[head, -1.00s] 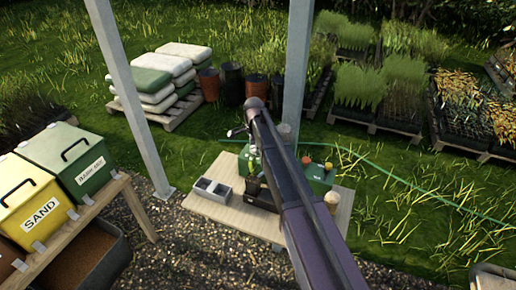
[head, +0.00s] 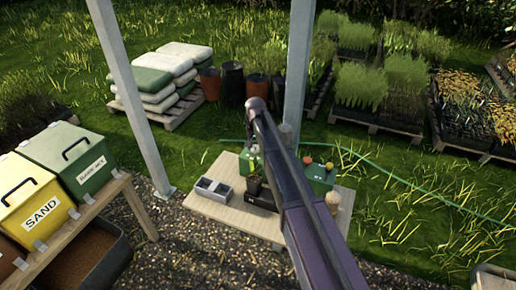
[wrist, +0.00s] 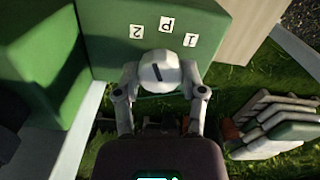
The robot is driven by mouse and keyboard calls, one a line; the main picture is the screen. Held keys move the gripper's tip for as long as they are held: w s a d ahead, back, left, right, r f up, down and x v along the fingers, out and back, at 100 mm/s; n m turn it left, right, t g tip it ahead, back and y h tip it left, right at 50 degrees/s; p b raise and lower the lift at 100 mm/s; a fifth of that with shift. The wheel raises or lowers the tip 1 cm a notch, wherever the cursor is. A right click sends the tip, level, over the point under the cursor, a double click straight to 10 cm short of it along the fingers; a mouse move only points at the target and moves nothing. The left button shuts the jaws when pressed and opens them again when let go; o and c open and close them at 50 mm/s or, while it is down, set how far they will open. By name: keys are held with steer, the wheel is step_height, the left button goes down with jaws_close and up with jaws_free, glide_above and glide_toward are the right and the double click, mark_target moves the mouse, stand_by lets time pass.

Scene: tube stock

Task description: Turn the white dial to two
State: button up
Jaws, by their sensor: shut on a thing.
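The white dial (wrist: 159,73) sits on the green box face (wrist: 105,50) in the wrist view. It has one short black mark. The mark leans up and to the left, roughly towards the label 2 (wrist: 136,31). The label P (wrist: 166,23) is above the dial and the label 1 (wrist: 190,40) is at upper right. My gripper (wrist: 160,82) is shut on the dial, one finger on each side.
A metal post (head: 296,75) stands close behind. Yellow and green bins (head: 35,205) are at left.

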steer(key=n, duration=0.4)
steer(key=shift+s, duration=0.2)
stand_by(0.4)
steer(key=o, duration=1.1)
steer(key=shift+r, duration=0.15)
steer(key=shift+o, duration=0.2)
steer(key=shift+w, duration=0.1)
